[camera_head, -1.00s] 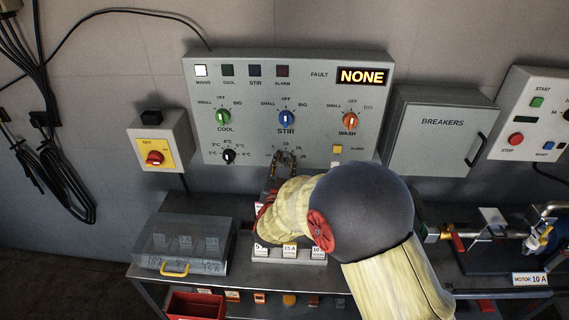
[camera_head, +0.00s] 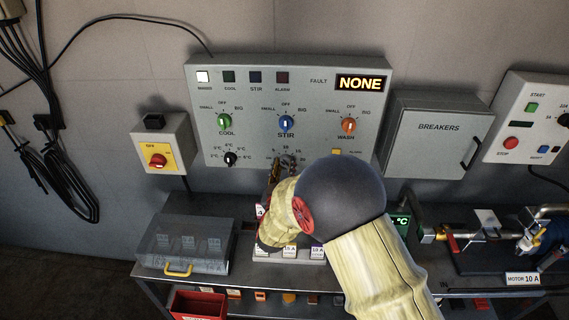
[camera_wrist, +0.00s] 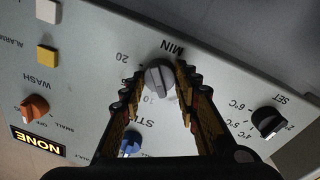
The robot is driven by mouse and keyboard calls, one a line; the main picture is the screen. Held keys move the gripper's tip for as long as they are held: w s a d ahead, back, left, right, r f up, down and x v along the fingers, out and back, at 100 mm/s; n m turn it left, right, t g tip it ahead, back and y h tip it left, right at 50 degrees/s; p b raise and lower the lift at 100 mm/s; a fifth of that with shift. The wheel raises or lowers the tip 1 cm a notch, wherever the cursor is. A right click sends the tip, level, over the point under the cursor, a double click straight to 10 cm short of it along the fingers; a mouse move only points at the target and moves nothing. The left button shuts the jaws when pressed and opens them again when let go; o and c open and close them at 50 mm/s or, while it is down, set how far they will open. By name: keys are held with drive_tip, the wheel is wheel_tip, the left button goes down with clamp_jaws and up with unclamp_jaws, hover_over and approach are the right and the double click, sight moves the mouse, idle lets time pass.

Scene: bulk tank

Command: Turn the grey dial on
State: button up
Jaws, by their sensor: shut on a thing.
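The grey dial (camera_wrist: 160,80) sits on the control panel (camera_wrist: 75,95), with "MIN" and the numbers 10 and 20 beside it in the wrist view. My gripper (camera_wrist: 160,83) has one finger on each side of the dial and is shut on it. In the head view my gripper (camera_head: 284,162) is at the panel's lower edge below the blue STIR knob (camera_head: 286,124), and it hides the dial. Which mark the dial points to is not clear.
The black SET knob (camera_wrist: 268,122) is to one side of the dial, and the orange WASH knob (camera_wrist: 35,107) is farther off on the other. A clear-lidded box (camera_head: 185,245) stands on the bench below. The breakers box (camera_head: 438,135) is right of the panel.

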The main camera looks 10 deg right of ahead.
drive_tip(key=n+p, duration=0.2)
drive_tip(key=n, duration=0.4)
drive_tip(key=shift+y, duration=0.3)
drive_tip(key=n+p, duration=0.1)
drive_tip(key=n, duration=0.1)
drive_tip(key=n+p, duration=0.1)
drive_tip(key=n, duration=0.2)
drive_tip(key=shift+t+y, duration=0.3)
drive_tip(key=shift+f, duration=0.1)
drive_tip(key=o, duration=1.2)
drive_tip(key=shift+c, duration=0.2)
drive_tip(key=v, duration=1.2)
